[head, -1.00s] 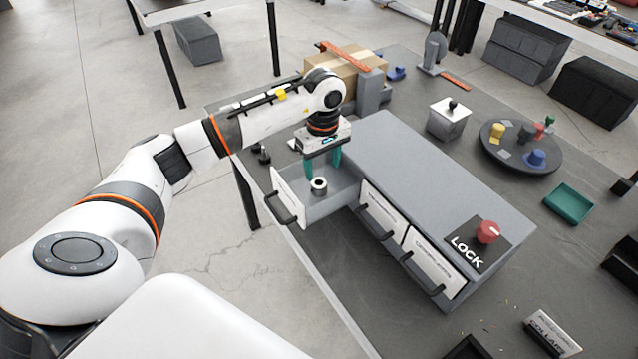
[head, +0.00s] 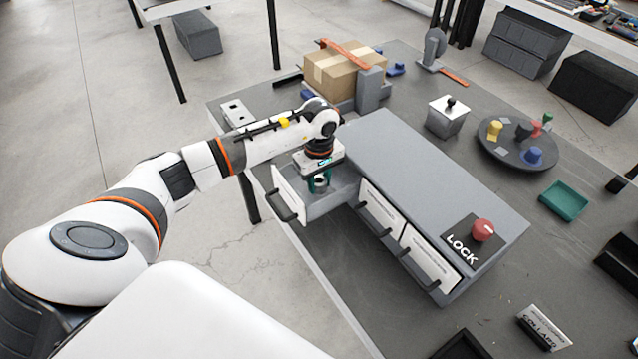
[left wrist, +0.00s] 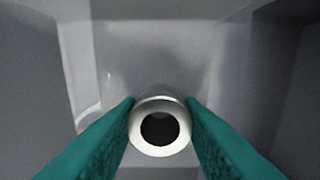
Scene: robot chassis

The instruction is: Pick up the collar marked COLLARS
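The collar (head: 320,182) is a small pale metal ring with a dark round hole. It sits inside the open drawer (head: 341,203) at the left end of the grey cabinet. In the left wrist view the collar (left wrist: 160,133) is upright, hole facing the camera, low in the middle. My left gripper (head: 320,180) is down in the drawer, its green fingers on both sides of the collar. In the left wrist view the fingers (left wrist: 161,110) meet its sides with no clear gap. The lowest part of the collar's contact with the drawer floor is hidden. My right gripper is out of view.
The grey cabinet (head: 425,170) has two shut drawers and a red LOCK knob (head: 483,230). A cardboard box (head: 342,75) stands behind. A round tray (head: 517,146) with coloured pieces, a green tray (head: 565,200) and a COLLARS sign (head: 545,328) are to the right.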

